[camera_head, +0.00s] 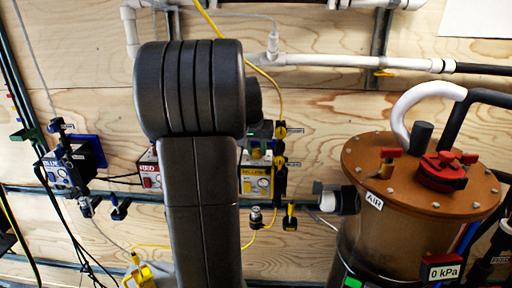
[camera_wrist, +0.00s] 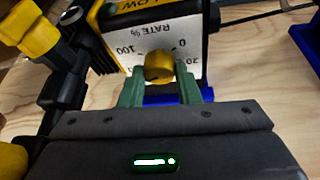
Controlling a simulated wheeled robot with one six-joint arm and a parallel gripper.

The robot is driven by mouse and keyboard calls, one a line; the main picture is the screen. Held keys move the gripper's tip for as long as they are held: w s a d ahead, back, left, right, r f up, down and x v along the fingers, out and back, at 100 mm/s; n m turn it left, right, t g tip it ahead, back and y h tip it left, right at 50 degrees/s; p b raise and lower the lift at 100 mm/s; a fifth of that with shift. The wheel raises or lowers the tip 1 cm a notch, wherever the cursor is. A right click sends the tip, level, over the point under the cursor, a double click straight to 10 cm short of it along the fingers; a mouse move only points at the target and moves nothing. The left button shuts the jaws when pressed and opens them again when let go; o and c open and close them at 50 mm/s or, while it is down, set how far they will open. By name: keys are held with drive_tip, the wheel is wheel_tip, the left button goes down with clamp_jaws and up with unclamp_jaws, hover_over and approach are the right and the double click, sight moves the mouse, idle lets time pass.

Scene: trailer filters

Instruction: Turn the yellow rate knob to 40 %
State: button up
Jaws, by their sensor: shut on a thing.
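The yellow rate knob (camera_wrist: 159,67) sits on the white dial face (camera_wrist: 134,56) of the yellow-labelled pump, upside down in the wrist view. The dial shows "RATE %", 0, 100 and 20; other marks are hidden behind the knob and fingers. My gripper (camera_wrist: 164,88) has its two green fingers on either side of the knob, shut on it. The knob's pointer cannot be made out.
A red pump (camera_head: 149,177) and a blue pump (camera_head: 68,170) stand to the left. A brown-lidded tank (camera_head: 400,180) with red valves and a "0 kPa" display stands at the right. Yellow fittings (camera_wrist: 35,35) and black parts crowd the wrist view's left side.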

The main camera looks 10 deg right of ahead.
drive_tip(key=shift+n, duration=0.3)
drive_tip(key=o, duration=1)
drive_tip(key=shift+c, duration=0.2)
drive_tip(key=shift+r, duration=0.1)
drive_tip(key=v, duration=1.3)
drive_tip(key=shift+r+b, duration=0.3)
drive_tip(key=shift+b, duration=0.1)
drive_tip(key=shift+s, duration=0.15)
